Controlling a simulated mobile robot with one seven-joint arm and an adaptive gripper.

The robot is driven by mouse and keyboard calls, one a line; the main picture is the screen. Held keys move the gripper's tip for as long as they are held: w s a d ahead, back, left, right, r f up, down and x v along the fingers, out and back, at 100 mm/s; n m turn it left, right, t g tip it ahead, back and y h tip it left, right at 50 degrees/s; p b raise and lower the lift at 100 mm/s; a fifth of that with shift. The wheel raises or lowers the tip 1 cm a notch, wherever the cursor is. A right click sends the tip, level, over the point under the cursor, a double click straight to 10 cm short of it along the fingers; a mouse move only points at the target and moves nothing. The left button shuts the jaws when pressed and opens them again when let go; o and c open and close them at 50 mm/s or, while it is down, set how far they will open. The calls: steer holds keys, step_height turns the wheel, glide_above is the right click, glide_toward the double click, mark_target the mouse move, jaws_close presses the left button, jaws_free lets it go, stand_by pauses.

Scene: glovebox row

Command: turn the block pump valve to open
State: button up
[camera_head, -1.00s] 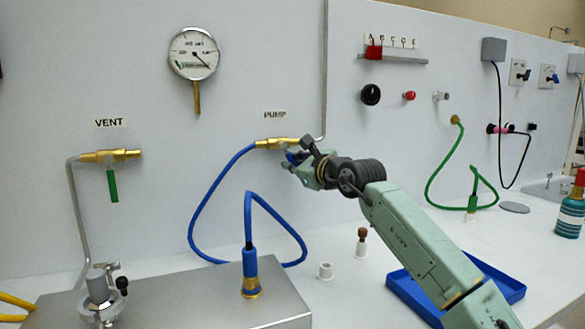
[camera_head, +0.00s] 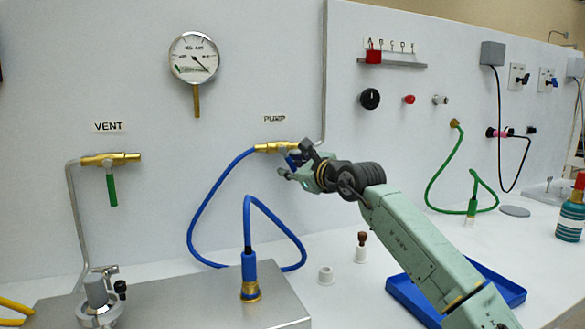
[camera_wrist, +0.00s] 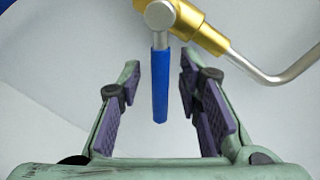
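The pump valve is a brass body (camera_head: 276,146) on the wall panel under the PUMP label (camera_head: 275,119). It also shows at the top of the wrist view (camera_wrist: 203,33). Its blue lever (camera_wrist: 160,85) hangs from a silver stem and points toward my gripper in the wrist view. In the head view the lever (camera_head: 293,158) is mostly hidden by my gripper (camera_head: 290,166). In the wrist view my gripper (camera_wrist: 160,82) is open, with one finger on each side of the lever. Gaps show between the lever and both fingers.
To the left, a VENT valve (camera_head: 110,159) has a green lever hanging down. A blue hose (camera_head: 205,201) runs from the pump valve to a metal box (camera_head: 200,302). A blue tray (camera_head: 494,281) lies under my arm. A gauge (camera_head: 194,57) hangs above.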

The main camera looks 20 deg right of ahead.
steer(key=v, duration=1.2)
steer(key=shift+c, duration=0.3)
